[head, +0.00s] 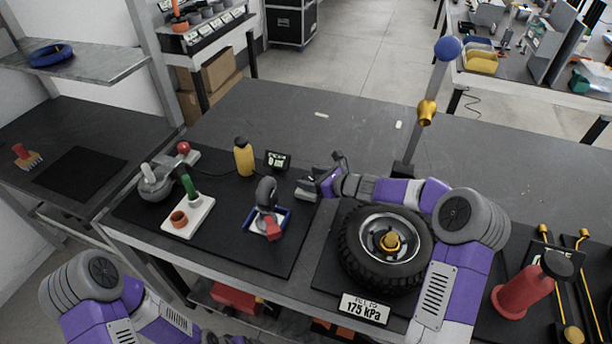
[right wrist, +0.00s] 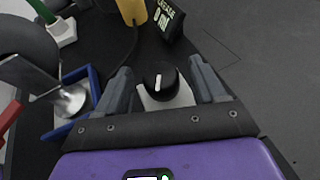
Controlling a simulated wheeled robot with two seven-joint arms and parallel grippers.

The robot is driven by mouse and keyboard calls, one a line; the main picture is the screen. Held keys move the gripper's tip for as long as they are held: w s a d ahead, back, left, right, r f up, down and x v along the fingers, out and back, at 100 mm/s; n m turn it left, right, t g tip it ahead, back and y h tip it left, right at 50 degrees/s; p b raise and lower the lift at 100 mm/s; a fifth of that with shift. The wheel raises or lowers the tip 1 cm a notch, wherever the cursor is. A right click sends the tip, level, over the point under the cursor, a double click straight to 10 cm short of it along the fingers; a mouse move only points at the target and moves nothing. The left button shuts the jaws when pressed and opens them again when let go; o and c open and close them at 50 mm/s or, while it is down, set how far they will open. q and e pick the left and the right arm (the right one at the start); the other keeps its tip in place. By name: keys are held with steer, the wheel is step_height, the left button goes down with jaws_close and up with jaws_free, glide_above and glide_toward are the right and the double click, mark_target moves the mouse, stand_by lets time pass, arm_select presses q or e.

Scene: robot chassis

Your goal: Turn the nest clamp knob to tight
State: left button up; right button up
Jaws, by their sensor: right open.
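The nest clamp knob (right wrist: 167,73) shows in the right wrist view as a round black knob with a white pointer line, on a pale base (right wrist: 172,102). The pointer line runs roughly up the picture. My right gripper (right wrist: 160,76) is open, one finger on each side of the knob, with a visible gap on both sides. In the head view my right gripper (head: 309,186) is at the right edge of the left black mat, and it hides the knob. My left arm shows at the lower left of the head view; its gripper is not seen.
A small display (head: 277,160) and a yellow bottle (head: 244,156) stand behind the gripper. A blue tray (head: 287,216) with a grey-and-red tool (head: 268,207) is to the left. A tyre (head: 361,262) lies right, under my right arm. The bench behind is mostly clear.

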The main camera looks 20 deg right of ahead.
mark_target(310, 177)
steer(key=shift+p+v, duration=0.35)
steer(key=shift+v, duration=1.95)
